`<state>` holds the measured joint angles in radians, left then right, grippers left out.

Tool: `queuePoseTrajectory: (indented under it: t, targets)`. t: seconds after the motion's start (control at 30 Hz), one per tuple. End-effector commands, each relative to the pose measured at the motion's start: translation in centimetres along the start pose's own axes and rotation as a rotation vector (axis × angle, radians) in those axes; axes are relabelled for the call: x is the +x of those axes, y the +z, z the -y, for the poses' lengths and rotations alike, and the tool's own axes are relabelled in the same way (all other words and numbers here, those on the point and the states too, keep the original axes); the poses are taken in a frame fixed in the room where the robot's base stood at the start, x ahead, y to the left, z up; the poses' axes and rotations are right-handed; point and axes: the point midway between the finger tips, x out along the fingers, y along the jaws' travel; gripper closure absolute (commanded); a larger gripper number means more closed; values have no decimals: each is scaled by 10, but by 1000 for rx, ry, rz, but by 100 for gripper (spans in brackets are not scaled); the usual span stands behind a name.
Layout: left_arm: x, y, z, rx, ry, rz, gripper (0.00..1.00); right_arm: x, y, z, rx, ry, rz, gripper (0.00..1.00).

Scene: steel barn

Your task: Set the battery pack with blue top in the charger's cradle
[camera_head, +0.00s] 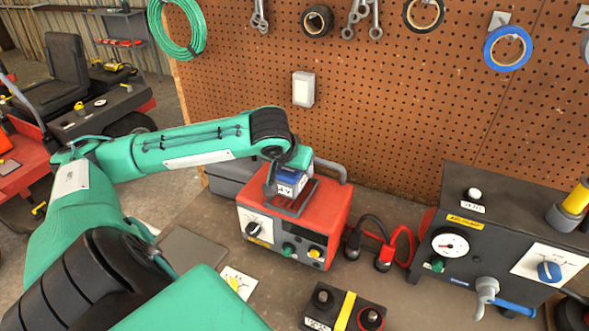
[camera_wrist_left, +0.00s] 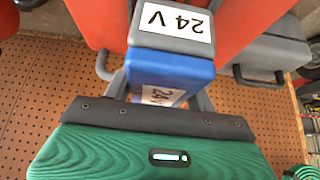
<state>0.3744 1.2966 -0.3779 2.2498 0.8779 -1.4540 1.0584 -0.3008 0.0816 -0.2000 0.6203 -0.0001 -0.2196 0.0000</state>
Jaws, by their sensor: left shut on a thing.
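The battery pack with blue top (camera_head: 291,182) has a grey body and a white label; in the left wrist view its blue part (camera_wrist_left: 170,68) lies between my fingers and the grey end reads 24 V. My left gripper (camera_head: 288,177) is shut on the pack's blue part. The red charger (camera_head: 329,214) stands on the bench, with a dial and green and yellow knobs on its front. The pack is at the charger's dark cradle (camera_head: 304,203) on top; whether it is fully seated is hidden. My right gripper is not in view.
Red and black cables (camera_head: 402,246) lie right of the charger. A dark gauge box (camera_head: 500,225) stands farther right. A black battery with a yellow band (camera_head: 344,311) sits in front. A pegboard (camera_head: 400,110) with tools rises behind.

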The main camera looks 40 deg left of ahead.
Motion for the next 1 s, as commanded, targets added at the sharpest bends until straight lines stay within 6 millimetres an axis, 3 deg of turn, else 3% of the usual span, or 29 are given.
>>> queuePoseTrajectory:
  t: [0.3,0.67,0.7,0.8,1.0]
  targets:
    - [29,19,0,0,0,2,88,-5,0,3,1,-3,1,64]
    - [33,21,0,0,1,-1,88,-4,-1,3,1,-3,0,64]
    - [34,22,0,0,1,1,40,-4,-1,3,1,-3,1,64]
    - [33,22,0,0,0,1,22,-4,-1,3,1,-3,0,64]
    - [31,20,0,0,0,0,22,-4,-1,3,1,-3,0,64]
